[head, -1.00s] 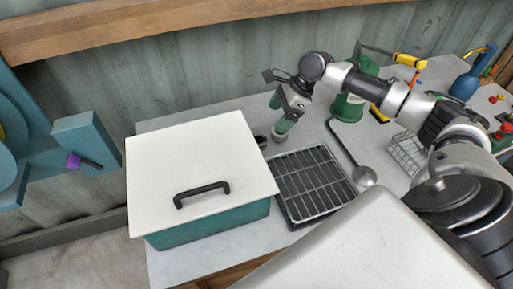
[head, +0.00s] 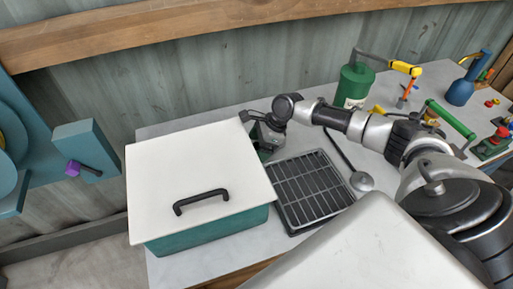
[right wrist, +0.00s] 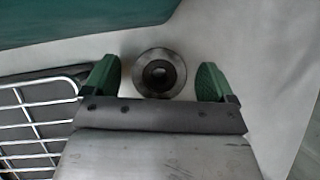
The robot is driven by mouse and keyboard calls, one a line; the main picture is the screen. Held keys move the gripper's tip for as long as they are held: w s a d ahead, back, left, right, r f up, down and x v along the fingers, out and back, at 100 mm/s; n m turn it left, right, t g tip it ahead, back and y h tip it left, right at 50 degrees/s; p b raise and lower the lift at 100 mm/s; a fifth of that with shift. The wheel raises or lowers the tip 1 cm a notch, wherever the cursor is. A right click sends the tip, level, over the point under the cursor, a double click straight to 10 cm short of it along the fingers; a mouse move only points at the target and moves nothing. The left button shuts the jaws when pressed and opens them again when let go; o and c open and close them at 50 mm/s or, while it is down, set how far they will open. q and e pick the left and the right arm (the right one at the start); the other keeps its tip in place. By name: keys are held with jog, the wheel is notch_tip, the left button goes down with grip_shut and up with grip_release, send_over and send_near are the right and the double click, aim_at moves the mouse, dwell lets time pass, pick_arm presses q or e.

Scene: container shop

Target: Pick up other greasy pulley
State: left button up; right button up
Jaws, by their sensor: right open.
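The greasy pulley (right wrist: 160,73) is a dark grey ring with a black centre hole. In the right wrist view it lies on the pale counter, between the green fingertips of my open right gripper (right wrist: 158,80) and just ahead of the palm. No finger visibly touches it. In the head view my right gripper (head: 264,151) is low behind the bin's right back corner, and I cannot make out the pulley there. My left gripper is not in view.
A teal bin (head: 215,233) with a white lid (head: 195,165) stands close on the left. A black tray with a metal grate (head: 310,187) lies in front of the gripper.

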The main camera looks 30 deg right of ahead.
jog(key=c, duration=1)
jog(key=shift+r, duration=0.15)
